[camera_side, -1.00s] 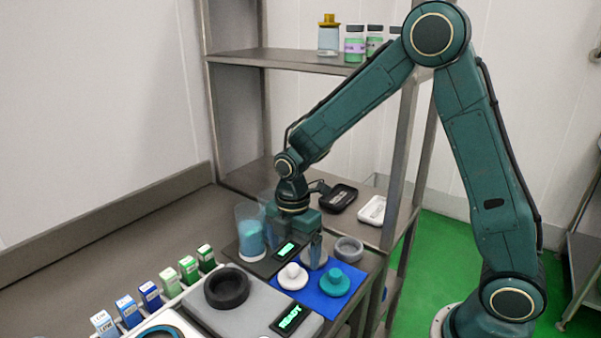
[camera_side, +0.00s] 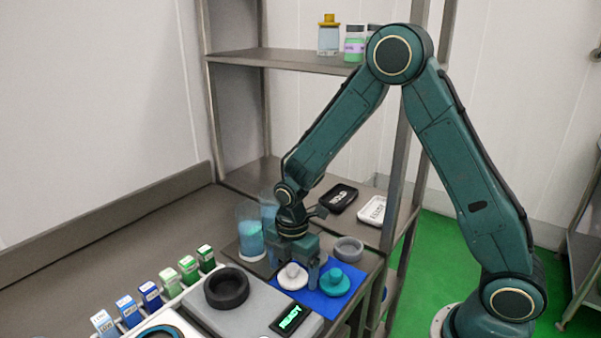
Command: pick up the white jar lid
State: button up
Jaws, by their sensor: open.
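The white jar lid (camera_side: 292,277) with a round knob lies on a blue mat (camera_side: 312,301). A teal lid (camera_side: 335,283) of the same shape lies on the mat just to its right. My gripper (camera_side: 294,269) is open and points down at the white lid, with a finger on either side of its knob in the picture. The right finger comes down between the white lid and the teal lid. I cannot tell whether the fingers touch the white lid.
A clear jar with blue contents (camera_side: 250,238) stands left of my gripper, another partly hidden behind it. A grey ring (camera_side: 348,249) lies behind the mat. A grey device with a black ring (camera_side: 227,288) and a READY display (camera_side: 290,319) stands in front. Several small boxes (camera_side: 150,295) line the left.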

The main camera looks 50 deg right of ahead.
aim_at(292, 266)
dwell(0.5)
jog(key=c, duration=1.2)
jog(key=shift+c, duration=0.2)
notch_tip(292, 266, up, 20)
jog(key=shift+w, duration=0.15)
dwell(0.4)
jog(key=w+d, duration=0.1)
jog(key=w, duration=1.2)
jog(key=shift+w+r, duration=0.25)
jog(key=shift+r, duration=0.2)
